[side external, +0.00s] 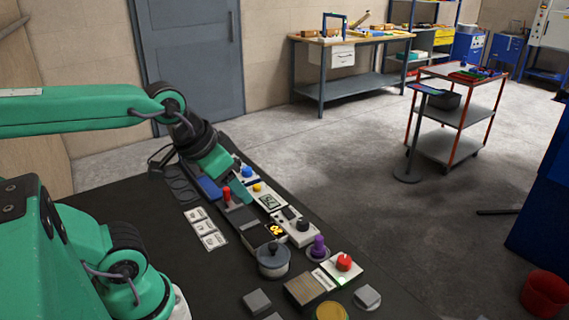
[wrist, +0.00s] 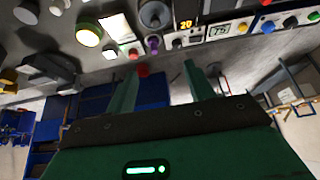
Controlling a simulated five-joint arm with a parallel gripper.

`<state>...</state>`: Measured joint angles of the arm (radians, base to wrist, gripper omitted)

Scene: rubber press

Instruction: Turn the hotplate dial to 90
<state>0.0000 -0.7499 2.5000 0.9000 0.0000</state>
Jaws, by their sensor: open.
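The dark hotplate (side external: 253,236) sits midway along the row of devices, beside an orange display (side external: 276,229) that appears to read 20 in the wrist view (wrist: 186,24). A black knob (side external: 303,224) on a white box next to the display looks like the dial; it also shows in the wrist view (wrist: 177,43). Its pointer setting is too small to read. My gripper (side external: 239,190) hangs over the far end of the row, apart from this knob. In the wrist view its fingers (wrist: 165,80) are spread with nothing held between them.
A grey lidded pot (side external: 273,260), purple knob (side external: 318,247) and red knob (side external: 344,262) crowd the near end. A red handle (side external: 227,194), blue knob (side external: 247,171) and grey display (side external: 269,202) stand near my gripper. White cards (side external: 207,231) lie on the left.

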